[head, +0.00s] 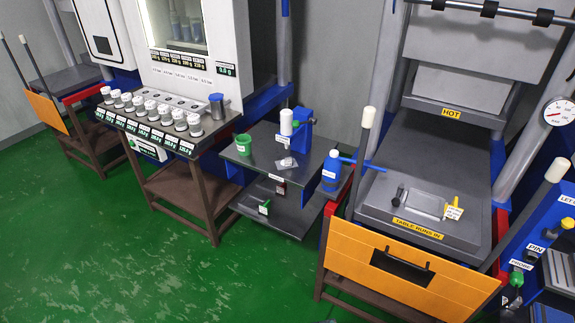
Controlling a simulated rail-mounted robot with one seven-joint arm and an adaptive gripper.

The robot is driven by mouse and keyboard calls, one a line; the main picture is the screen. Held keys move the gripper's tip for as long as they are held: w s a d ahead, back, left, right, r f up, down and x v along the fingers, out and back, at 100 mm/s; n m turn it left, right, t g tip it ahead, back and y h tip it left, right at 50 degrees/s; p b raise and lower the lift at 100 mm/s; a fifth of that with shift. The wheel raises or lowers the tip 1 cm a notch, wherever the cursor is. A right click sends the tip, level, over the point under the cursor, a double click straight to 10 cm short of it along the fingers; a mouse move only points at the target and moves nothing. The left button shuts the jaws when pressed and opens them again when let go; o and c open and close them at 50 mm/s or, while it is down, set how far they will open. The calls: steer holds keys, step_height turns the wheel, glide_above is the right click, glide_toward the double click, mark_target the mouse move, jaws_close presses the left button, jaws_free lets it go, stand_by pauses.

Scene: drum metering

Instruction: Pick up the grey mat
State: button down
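I cannot surely pick out a grey mat. A small flat pale-grey piece (288,162) lies on the dark metering bench, just behind a small white label, and may be it. A flat grey rectangular plate or frame (422,199) lies on the press table, between a dark upright peg (399,193) and a yellow-topped tagged piece (453,207); it is too small to tell what it is. My gripper is not in view.
An orange panel (405,272) fronts the press. Green floor (110,235) is clear at front left.

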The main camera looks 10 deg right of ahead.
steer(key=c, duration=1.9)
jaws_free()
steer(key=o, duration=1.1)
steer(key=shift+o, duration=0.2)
